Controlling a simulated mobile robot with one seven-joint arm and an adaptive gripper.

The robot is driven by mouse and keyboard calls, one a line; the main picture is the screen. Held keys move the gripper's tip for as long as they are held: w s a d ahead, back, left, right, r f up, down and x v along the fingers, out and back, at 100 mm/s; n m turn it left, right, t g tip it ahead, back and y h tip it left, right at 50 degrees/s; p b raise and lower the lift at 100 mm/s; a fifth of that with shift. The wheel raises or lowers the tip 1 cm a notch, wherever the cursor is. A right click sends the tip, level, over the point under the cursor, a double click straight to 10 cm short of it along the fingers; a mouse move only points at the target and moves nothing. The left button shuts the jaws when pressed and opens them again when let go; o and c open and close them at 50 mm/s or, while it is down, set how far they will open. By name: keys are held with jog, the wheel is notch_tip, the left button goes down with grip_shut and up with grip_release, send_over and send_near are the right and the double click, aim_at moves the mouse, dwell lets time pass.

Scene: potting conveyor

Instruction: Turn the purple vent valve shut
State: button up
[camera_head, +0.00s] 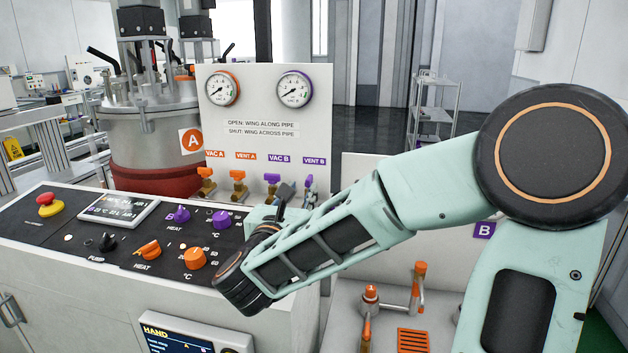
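The purple vent valve (309,183) is under the VENT B label, at the right end of a row of valves on the white panel (225,115). Its purple wing shows as a small, roughly upright shape; its exact angle is hard to tell. My gripper (286,193) is dark and partly hidden behind my wrist and forearm. Its visible tip is just left of the vent valve in the picture, between it and the purple VAC B valve (271,181). Whether it touches either valve is not clear. Its finger opening is hidden.
Orange VAC A (206,183) and VENT A (238,186) valves stand to the left. Panel text says open is wing along pipe, shut is wing across. Two gauges (222,89) (294,89) sit above.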

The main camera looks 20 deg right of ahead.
aim_at(307, 182)
jog(key=x, duration=0.8)
grip_shut()
